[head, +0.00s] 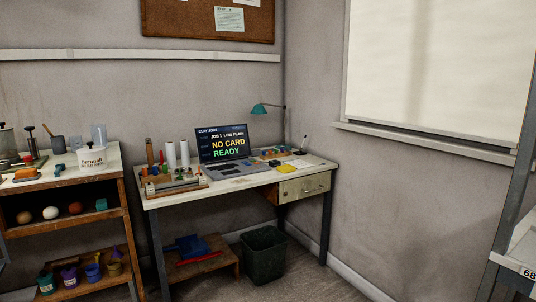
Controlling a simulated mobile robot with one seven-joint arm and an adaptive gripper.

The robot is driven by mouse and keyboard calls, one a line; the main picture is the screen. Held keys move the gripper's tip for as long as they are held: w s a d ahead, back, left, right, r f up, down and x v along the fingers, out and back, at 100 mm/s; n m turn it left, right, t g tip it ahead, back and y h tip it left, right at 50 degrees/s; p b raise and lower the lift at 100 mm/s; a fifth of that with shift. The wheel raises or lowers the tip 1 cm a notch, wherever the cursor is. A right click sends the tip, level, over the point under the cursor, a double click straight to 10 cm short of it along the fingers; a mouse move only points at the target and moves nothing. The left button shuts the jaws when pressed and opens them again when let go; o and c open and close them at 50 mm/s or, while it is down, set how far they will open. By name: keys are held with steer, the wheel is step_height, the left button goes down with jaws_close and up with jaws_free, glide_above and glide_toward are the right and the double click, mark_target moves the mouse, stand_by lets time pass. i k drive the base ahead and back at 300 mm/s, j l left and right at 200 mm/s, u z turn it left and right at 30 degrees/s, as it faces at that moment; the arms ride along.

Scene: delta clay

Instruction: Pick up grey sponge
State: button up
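I cannot make out a grey sponge for certain in the head view. Many small items on the desk (232,184) and on the left shelf unit (125,165) are too small to tell apart. My gripper is not in view.
A white tub (92,158) stands on the shelf unit. A dark bin (264,255) is on the floor under the desk. Floor right of the bin looks clear.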

mark_target(257, 152)
steer(key=i+l+u, duration=0.35)
steer(key=i, duration=0.5)
steer(key=i+l+u, duration=0.35)
steer(key=i+l, duration=0.25)
steer(key=i, duration=0.15)
steer(key=i+l+u, duration=0.35)
steer(key=i+l, duration=0.9)
steer(key=i, duration=0.15)
steer(key=i+l, duration=0.6)
steer(key=i, duration=0.05)
